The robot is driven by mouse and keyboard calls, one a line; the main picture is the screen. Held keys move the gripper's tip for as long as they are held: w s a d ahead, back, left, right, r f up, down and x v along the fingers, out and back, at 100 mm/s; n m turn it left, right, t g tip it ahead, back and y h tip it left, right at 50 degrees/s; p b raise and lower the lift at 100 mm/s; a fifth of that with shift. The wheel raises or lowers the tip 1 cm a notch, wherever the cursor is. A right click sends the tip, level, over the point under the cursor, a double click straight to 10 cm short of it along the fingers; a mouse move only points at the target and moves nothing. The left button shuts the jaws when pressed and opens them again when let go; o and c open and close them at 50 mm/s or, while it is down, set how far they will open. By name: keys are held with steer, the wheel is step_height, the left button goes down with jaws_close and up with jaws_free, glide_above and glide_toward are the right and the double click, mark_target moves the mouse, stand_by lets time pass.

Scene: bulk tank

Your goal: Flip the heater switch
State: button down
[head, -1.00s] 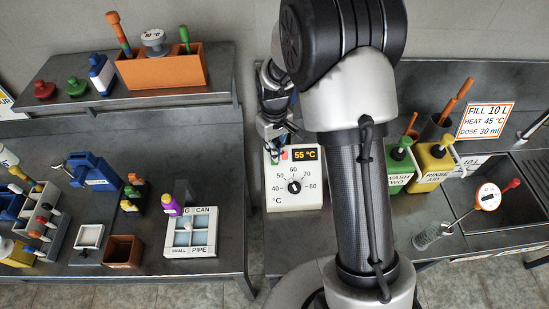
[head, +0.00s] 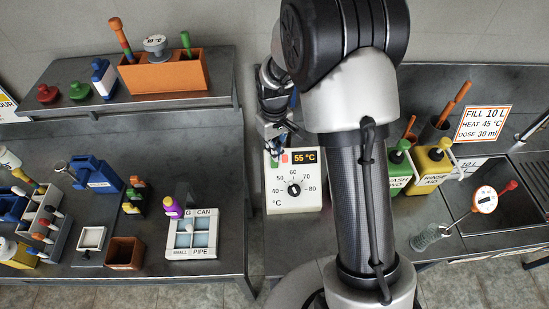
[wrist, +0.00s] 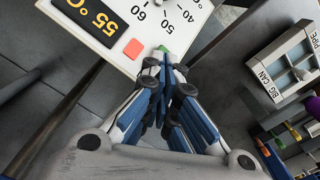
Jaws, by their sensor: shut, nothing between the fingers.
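The heater control (head: 293,196) is a white box with a dial, a display reading 55 °C, and a red square (head: 285,158) beside the display. A small green piece (wrist: 163,49) sits at the panel edge in the wrist view, next to the red square (wrist: 133,49). I cannot tell which of these is the switch. My gripper (wrist: 166,65) is shut and empty, its tips right by the green piece; contact is unclear. In the head view my gripper (head: 277,141) is over the box's upper left corner, partly hidden by my arm.
Green and yellow dosing bottles (head: 433,164) stand right of my arm, near the sink (head: 500,205) and a thermometer (head: 485,200). The left bench holds a compartment tray (head: 191,252) and several tools. A gap separates the two benches.

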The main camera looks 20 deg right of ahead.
mark_target(274, 162)
step_height(274, 162, up, 4)
steer(key=p, duration=0.2)
steer(key=shift+r+p, duration=0.25)
steer(key=shift+p, duration=0.15)
steer(key=s+r+m+t+b, duration=0.2)
steer(key=s+r+b, duration=0.3)
steer(key=s+r, duration=0.55)
steer(key=s+m+t+b, duration=0.1)
steer(key=s+b, duration=0.4)
steer(key=s, duration=1)
steer(key=shift+s+r+m+t, duration=0.3)
steer(key=shift+m+t, duration=0.1)
steer(key=shift+t, duration=0.4)
